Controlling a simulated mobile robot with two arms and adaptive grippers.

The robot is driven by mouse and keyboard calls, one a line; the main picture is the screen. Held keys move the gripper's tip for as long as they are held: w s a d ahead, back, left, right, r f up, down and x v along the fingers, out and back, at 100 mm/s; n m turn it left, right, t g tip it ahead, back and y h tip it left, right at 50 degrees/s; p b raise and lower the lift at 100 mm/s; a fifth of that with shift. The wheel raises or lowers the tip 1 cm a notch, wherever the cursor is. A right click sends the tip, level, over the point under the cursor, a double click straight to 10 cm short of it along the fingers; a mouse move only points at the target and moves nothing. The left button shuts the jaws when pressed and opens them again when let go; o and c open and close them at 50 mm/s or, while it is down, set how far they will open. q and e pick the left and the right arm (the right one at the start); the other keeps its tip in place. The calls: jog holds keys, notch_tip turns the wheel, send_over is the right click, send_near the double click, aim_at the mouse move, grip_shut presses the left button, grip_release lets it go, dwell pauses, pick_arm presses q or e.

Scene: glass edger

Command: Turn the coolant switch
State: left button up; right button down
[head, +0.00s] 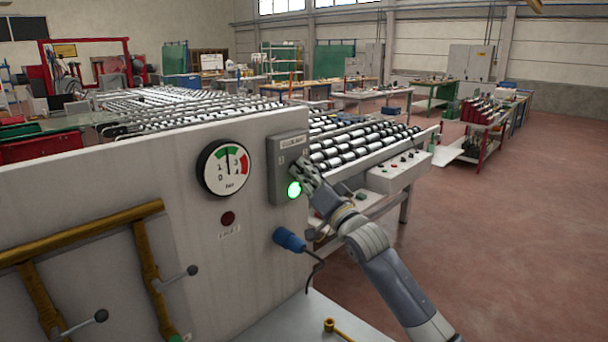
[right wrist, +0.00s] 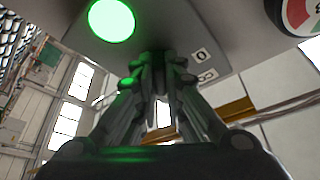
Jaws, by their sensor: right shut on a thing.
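The grey coolant switch box (head: 281,172), with a label plate at its top, is on the right end of the pale machine panel. A green lamp (head: 294,189) glows at its lower part; it also shows in the right wrist view (right wrist: 111,20). My right gripper (head: 301,172) is at the box, its fingers shut on the coolant switch. In the right wrist view the fingertips (right wrist: 161,62) meet at the box face, next to small white labels, one reading 0 (right wrist: 200,56). The fingers hide the switch knob, so I cannot tell its angle. My left gripper is out of view.
A pressure gauge (head: 223,167) is left of the box, with a dark red button (head: 228,218) below it. A blue plug (head: 289,240) juts out under the box. Yellow pipes (head: 80,236) with lever handles run at left.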

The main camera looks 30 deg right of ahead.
jog(key=n+g+y, duration=0.1)
jog(key=n+y, duration=0.2)
jog(key=n, duration=0.4)
jog(key=n+g+y, duration=0.1)
jog(key=n+y, duration=0.2)
jog(key=n, duration=0.4)
jog(key=n+g+y+p, duration=0.1)
jog(key=n+y, duration=0.3)
jog(key=n, duration=0.3)
jog(key=shift+w+d+n+g, duration=0.15)
jog(key=shift+d+n+g, duration=0.25)
jog(key=shift+n, duration=0.3)
jog(key=c, duration=1.7)
grip_release()
jog(key=v, duration=1.2)
jog(key=shift+d, duration=0.1)
